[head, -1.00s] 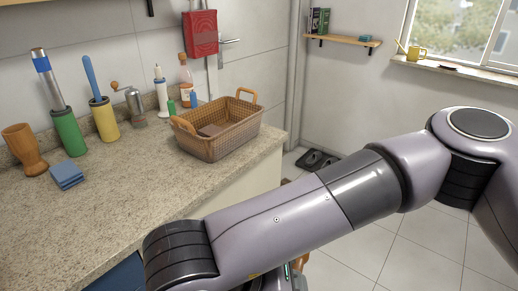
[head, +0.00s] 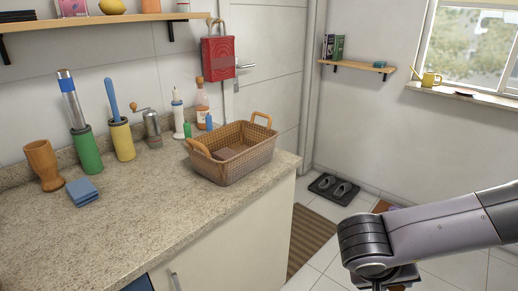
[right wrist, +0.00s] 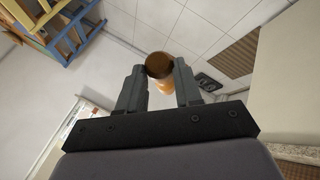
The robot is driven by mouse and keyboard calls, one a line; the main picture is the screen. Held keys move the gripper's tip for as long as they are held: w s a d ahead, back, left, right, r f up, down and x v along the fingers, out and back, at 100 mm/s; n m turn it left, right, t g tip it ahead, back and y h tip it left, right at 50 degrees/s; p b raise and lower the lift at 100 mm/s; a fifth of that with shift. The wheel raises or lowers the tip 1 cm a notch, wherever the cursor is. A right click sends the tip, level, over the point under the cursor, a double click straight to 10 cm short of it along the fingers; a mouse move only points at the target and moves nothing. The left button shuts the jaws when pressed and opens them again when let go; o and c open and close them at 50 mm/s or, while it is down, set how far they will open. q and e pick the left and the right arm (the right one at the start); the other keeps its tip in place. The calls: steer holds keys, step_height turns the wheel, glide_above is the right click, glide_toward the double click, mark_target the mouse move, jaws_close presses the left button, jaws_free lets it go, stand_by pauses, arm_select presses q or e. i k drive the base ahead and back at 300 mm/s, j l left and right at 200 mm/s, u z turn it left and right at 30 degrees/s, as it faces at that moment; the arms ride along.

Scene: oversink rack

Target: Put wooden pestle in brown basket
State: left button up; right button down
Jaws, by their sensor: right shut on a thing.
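The brown wicker basket (head: 233,163), with two orange-tan handles, stands upright near the right end of the counter; a dark brown block-like thing lies inside. In the right wrist view my right gripper (right wrist: 160,88) is shut on a brown, round-ended wooden thing, which appears to be the wooden pestle (right wrist: 159,66). Its paler orange-brown part shows beyond the fingertips. In the head view my right forearm is at the lower right, away from the counter and right of the basket; the fingers are cut off by the bottom edge. My left gripper is not in view.
The counter front is clear. A wall shelf (head: 110,18) hangs above. Floor space lies right of the counter.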

mark_target(234, 155)
steer(key=i+l, duration=0.65)
steer(key=l, duration=0.15)
steer(key=i+l, duration=0.6)
steer(key=l, duration=0.15)
steer(key=i+l+u, duration=0.1)
steer(key=u, duration=0.2)
steer(key=i+l+u, duration=0.1)
steer(key=l+u, duration=0.2)
steer(key=j+u, duration=0.1)
steer(key=u, duration=0.9)
